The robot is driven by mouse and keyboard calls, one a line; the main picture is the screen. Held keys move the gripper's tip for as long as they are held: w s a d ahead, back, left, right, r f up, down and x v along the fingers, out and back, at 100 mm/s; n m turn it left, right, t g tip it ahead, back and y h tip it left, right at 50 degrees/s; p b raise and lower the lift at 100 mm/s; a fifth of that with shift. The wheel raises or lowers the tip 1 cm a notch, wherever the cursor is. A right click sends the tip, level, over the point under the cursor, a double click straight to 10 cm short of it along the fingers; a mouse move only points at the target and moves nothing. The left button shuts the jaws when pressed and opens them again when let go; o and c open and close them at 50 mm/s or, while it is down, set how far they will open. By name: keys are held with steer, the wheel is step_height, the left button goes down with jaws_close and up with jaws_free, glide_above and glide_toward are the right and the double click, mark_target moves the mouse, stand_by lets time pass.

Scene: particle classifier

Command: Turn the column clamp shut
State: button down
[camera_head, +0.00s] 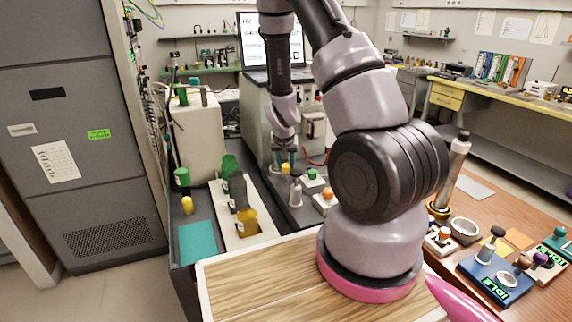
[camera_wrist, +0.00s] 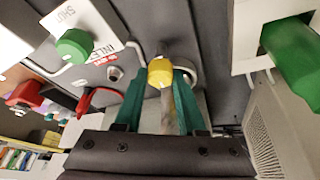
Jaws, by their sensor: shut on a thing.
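A yellow knob (camera_wrist: 160,72) on a pale stem sits between the teal fingers of my gripper (camera_wrist: 161,78) in the wrist view. It looks like the handle of the column clamp, but no label on it is readable. My gripper is shut on this knob. In the head view the yellow knob (camera_head: 285,168) shows just below my gripper (camera_head: 285,156), in front of the grey cabinet. The rest of the clamp is mostly hidden by my fingers and the dark palm.
A green knob (camera_wrist: 73,43) on a plate marked "SHUT" and a red knob (camera_wrist: 27,93) lie left of my gripper in the wrist view. A green bottle (camera_wrist: 292,62) stands close on the right.

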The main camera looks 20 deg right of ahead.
stand_by(0.3)
steer(key=c, duration=0.8)
jaws_free()
steer(key=shift+o, duration=0.2)
steer(key=v, duration=1)
steer(key=shift+s+r, duration=0.15)
steer(key=shift+r, duration=0.25)
